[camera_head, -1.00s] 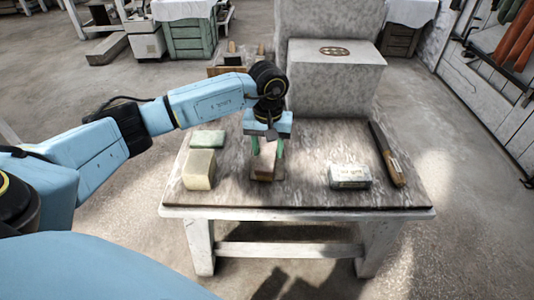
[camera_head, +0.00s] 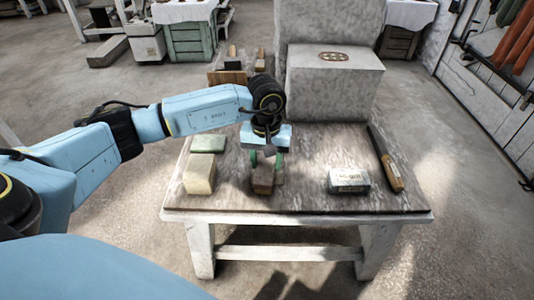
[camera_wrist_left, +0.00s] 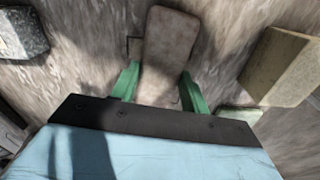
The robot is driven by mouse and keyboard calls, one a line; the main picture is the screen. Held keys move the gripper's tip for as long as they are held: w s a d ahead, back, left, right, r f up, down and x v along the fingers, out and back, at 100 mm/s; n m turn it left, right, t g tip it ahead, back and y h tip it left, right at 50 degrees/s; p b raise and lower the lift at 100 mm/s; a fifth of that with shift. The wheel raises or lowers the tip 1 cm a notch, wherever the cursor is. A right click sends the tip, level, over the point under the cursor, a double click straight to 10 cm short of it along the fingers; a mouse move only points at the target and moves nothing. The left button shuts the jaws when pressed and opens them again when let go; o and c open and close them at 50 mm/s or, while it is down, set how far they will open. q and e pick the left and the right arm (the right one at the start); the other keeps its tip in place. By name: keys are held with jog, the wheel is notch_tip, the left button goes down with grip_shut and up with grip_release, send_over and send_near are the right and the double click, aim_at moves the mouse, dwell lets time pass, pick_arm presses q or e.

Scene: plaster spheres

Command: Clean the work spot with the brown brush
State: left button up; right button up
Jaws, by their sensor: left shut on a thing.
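The brown brush (camera_head: 263,180) is a small block near the front middle of the worktable (camera_head: 305,172). My left gripper (camera_head: 266,160) points down from above, with its green fingers shut on the brush. In the left wrist view the brush (camera_wrist_left: 168,45) shows as a long, rounded, mottled brown top beyond the fingers of the left gripper (camera_wrist_left: 160,85). The brush's underside is hidden, so I cannot tell whether it touches the tabletop. My right gripper is not in view.
A cream block (camera_head: 200,175) and a flat green block (camera_head: 208,143) lie left of the brush.

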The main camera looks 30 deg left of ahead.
pick_arm(q)
jog(key=shift+s+d, duration=0.15)
jog(key=shift+s, duration=0.2)
jog(key=shift+w+a+f+b, duration=0.1)
jog(key=shift+w+a+b, duration=0.1)
jog(key=shift+w+b, duration=0.2)
jog(key=shift+w+a+f+b, duration=0.1)
jog(key=shift+w+a+b, duration=0.15)
jog(key=shift+w, duration=0.25)
jog(key=shift+w+a+r+b, duration=0.1)
jog(key=shift+w+a+b, duration=0.2)
jog(key=shift+w, duration=0.25)
jog(key=shift+w+a+r+b, duration=0.15)
jog(key=shift+w+b, duration=0.15)
jog(key=shift+w, duration=0.25)
jog(key=shift+s+d+r+p, duration=0.2)
jog(key=shift+s+r+p, duration=0.2)
jog(key=shift+s+p, duration=0.15)
jog(key=shift+s+d+r+p, duration=0.2)
jog(key=shift+s+r+p, duration=0.2)
jog(key=shift+p, duration=0.15)
jog(key=shift+f, duration=0.1)
jog(key=shift+d, duration=0.1)
